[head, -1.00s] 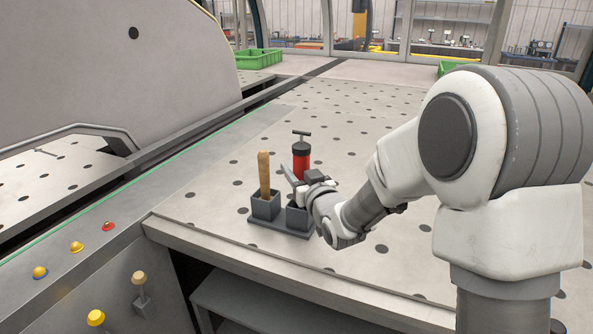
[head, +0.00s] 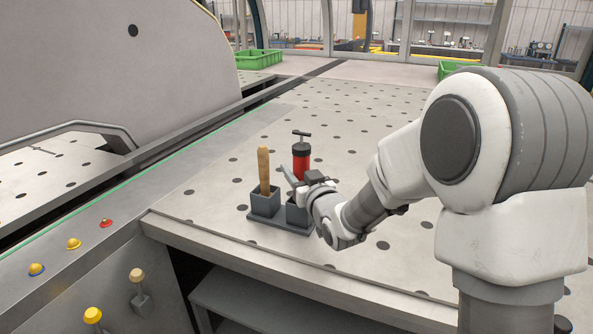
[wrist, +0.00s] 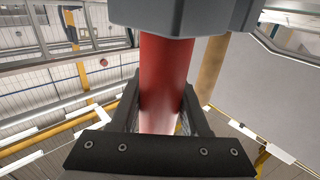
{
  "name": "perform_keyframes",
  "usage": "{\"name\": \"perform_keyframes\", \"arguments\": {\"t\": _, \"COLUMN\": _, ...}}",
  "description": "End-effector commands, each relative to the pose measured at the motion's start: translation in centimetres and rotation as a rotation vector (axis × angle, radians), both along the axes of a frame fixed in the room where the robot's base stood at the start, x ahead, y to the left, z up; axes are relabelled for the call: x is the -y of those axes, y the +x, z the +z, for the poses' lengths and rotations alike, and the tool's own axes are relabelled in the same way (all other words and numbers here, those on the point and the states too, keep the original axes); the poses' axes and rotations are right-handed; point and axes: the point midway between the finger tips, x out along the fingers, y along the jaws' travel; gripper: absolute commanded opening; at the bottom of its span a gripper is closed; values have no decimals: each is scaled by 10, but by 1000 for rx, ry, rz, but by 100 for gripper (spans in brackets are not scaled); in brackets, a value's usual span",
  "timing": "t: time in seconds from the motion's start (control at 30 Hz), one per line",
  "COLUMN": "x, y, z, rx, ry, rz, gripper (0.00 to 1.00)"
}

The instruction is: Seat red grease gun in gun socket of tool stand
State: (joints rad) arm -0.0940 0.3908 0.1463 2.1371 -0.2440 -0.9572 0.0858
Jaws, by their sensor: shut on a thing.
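The red grease gun (head: 301,163) stands upright in the head view, with a black cap and T-shaped handle on top. My gripper (head: 292,177) is shut on its red body, which also fills the middle of the wrist view (wrist: 163,80) between the two fingers (wrist: 160,112). The grey tool stand (head: 281,225) lies on the perforated table. Its left socket (head: 264,203) holds a wooden handle (head: 264,169). The gun is above or in the right-hand socket (head: 295,213); my gripper hides its lower end, so I cannot tell how deep it sits.
The perforated table (head: 350,130) is clear around the stand. A large grey machine panel (head: 100,80) stands at left, with a control ledge of coloured buttons (head: 73,244) in front. Green crates (head: 258,60) are at the back.

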Motion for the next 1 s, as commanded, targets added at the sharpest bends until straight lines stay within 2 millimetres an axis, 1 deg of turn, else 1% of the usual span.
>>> {"name": "perform_keyframes", "arguments": {"t": 0.93, "x": 0, "y": 0, "z": -4, "rx": 2, "ry": 1, "rz": 0, "gripper": 0}}
{"name": "perform_keyframes", "arguments": {"t": 0.97, "x": 0, "y": 0, "z": -5, "rx": 2, "ry": 1, "rz": 0, "gripper": 51}}
{"name": "perform_keyframes", "arguments": {"t": 1.0, "x": 0, "y": 0, "z": -5, "rx": 2, "ry": 1, "rz": 0, "gripper": 58}}
